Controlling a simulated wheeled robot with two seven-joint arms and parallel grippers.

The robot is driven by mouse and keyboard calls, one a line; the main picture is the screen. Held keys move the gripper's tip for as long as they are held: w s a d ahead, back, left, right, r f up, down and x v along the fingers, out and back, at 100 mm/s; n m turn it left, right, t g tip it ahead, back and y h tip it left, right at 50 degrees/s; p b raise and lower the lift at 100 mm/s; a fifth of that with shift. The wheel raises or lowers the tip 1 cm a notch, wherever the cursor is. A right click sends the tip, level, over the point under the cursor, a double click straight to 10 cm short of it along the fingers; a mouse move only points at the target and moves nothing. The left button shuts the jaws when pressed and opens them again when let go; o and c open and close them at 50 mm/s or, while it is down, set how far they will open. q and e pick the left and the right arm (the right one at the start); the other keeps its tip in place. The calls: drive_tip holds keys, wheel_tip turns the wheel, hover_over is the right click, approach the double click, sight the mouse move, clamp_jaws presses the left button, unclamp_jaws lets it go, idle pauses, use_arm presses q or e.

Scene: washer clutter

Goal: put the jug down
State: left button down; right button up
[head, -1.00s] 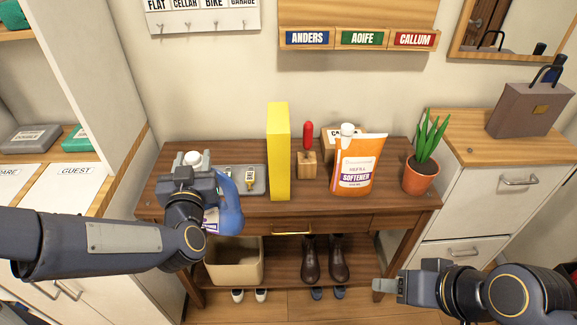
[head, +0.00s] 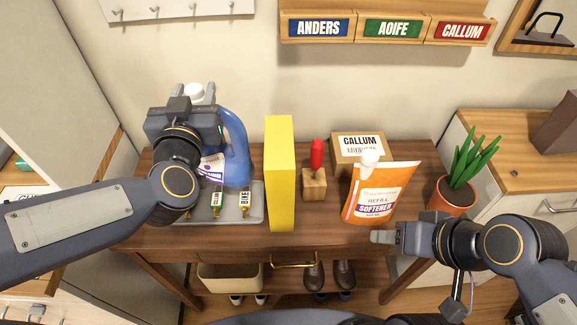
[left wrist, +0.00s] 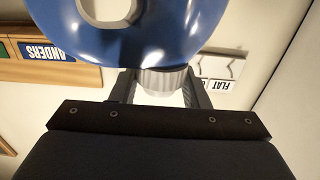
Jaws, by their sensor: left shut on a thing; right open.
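The blue jug (head: 236,150) has a white cap (head: 194,92) and a label; my gripper and wrist partly hide it. My left gripper (head: 193,108) is shut on the jug at its cap and neck. The left wrist view shows the fingers either side of the white neck (left wrist: 163,82), with the jug's blue body (left wrist: 165,35) beyond. The jug is upright at the back of the grey tray (head: 250,208); I cannot tell whether its base touches. My right gripper (head: 378,237) is open and empty by the table's front right.
The tray holds keys with tags (head: 244,199). A tall yellow box (head: 279,175) stands right of it on the wooden table (head: 325,232). Further right are a wooden block with a red-handled thing (head: 314,184), a cardboard box (head: 358,146), a softener pouch (head: 380,192) and a potted plant (head: 452,196).

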use_arm(q)
drive_tip(key=shift+w+d+r, duration=0.1)
drive_tip(key=shift+w+r, duration=0.1)
drive_tip(key=shift+w, duration=0.2)
drive_tip(key=w+a+f+b, duration=0.1)
drive_tip(key=w+a+f, duration=0.3)
drive_tip(key=w+f, duration=0.9)
drive_tip(key=shift+a, duration=0.2)
use_arm(e)
drive_tip(key=shift+w+f, duration=0.35)
drive_tip(key=shift+f, duration=0.3)
use_arm(q)
drive_tip(key=shift+f+b, duration=0.1)
drive_tip(key=shift+b, duration=0.3)
drive_tip(key=c, duration=0.8)
unclamp_jaws()
drive_tip(key=shift+f, duration=0.1)
use_arm(e)
drive_tip(key=shift+f, duration=0.15)
